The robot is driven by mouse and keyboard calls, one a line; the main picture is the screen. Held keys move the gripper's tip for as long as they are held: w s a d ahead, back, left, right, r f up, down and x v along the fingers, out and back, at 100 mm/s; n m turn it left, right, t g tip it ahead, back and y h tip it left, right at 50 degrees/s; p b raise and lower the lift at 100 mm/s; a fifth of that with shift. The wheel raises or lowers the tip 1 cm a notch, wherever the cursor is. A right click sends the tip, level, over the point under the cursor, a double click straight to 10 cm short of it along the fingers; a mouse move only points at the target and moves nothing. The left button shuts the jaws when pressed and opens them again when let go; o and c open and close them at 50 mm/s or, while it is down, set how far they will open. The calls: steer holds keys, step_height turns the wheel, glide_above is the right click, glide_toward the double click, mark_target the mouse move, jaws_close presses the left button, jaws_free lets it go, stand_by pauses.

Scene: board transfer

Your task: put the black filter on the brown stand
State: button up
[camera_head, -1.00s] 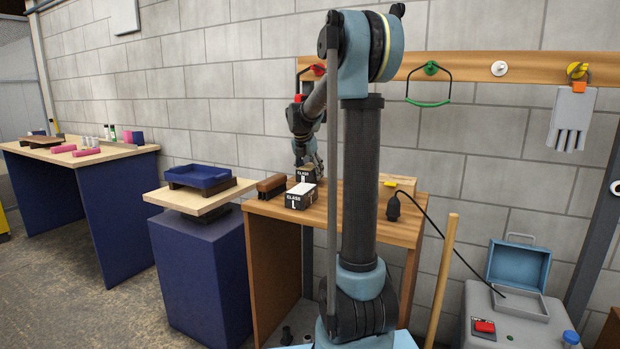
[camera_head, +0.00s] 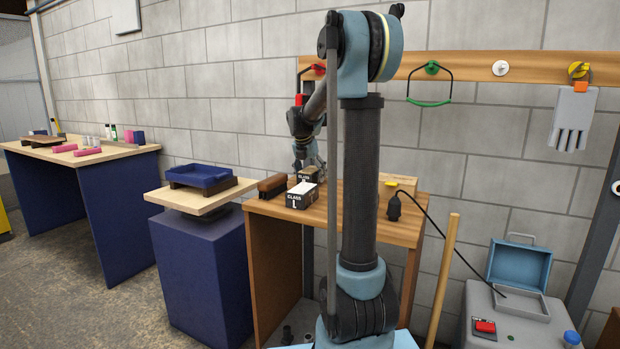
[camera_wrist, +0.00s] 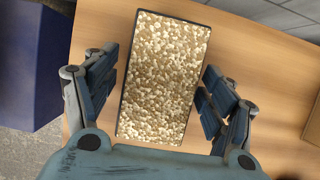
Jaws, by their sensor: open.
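Two black-sided boxes marked CLASS stand on the wooden table. The front box (camera_head: 301,201) has a pale top and the letter L. The rear box (camera_head: 309,174) is partly hidden by my gripper (camera_head: 309,160). In the wrist view a black-framed filter (camera_wrist: 160,80) with a speckled tan top lies between my open fingers, with a gap on each side; it seems to be the rear box. A brown stand (camera_head: 240,186) on the blue pedestal carries a blue tray (camera_head: 199,176). Another low brown stand (camera_head: 41,141) is on the far left table; its top looks bare.
A brown and black block (camera_head: 271,186) stands left of the boxes. Pink blocks (camera_head: 87,152) and small bottles occupy the far left table.

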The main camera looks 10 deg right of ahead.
steer(key=v, duration=1.1)
steer(key=shift+s+r, duration=0.1)
steer(key=shift+r, duration=0.3)
